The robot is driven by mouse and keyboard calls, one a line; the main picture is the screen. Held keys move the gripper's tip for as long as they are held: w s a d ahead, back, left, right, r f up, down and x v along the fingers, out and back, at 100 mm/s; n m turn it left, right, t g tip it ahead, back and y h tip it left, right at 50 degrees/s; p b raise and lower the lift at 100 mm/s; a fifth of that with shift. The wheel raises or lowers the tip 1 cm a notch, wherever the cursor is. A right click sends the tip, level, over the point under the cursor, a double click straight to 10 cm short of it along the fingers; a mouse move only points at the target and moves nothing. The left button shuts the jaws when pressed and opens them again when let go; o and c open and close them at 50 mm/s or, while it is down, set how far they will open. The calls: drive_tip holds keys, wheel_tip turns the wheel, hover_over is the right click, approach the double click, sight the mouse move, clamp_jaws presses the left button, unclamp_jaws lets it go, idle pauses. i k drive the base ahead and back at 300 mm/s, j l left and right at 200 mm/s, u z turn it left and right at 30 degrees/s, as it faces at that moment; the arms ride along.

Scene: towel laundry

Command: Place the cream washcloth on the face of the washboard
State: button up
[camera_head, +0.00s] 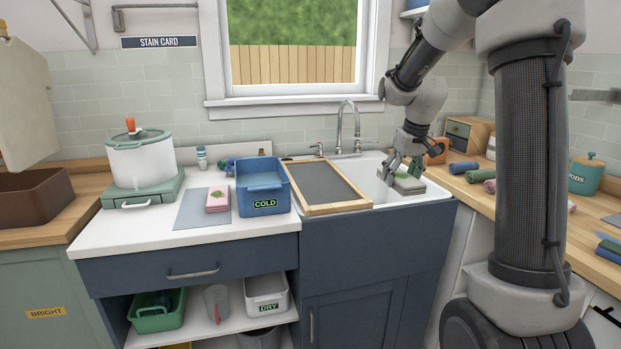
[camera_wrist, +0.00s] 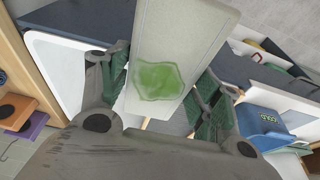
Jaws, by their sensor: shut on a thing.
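The cream washcloth (camera_head: 408,185) is a folded block, held over the right part of the sink. In the wrist view the washcloth (camera_wrist: 185,35) fills the middle, with a green stain on its face. My gripper (camera_head: 398,172) is shut on it, with one green-padded finger along each side in the wrist view (camera_wrist: 163,92). The washboard (camera_head: 308,210) has a wooden frame and a dark grey face. It lies tilted across the left part of the sink, to the left of my gripper, and its face is bare.
A blue COLD bin (camera_head: 262,188) stands just left of the washboard, with a pink folded cloth (camera_head: 217,199) beside it. The faucet (camera_head: 348,125) rises behind the sink (camera_head: 385,160). Rolled towels (camera_head: 481,175) lie on the right counter. A white pot (camera_head: 140,160) stands far left.

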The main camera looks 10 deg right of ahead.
sight(318, 180)
drive_tip(key=i+j, duration=0.4)
drive_tip(key=i, duration=0.15)
drive_tip(key=i+j, duration=0.35)
drive_tip(key=i, duration=0.2)
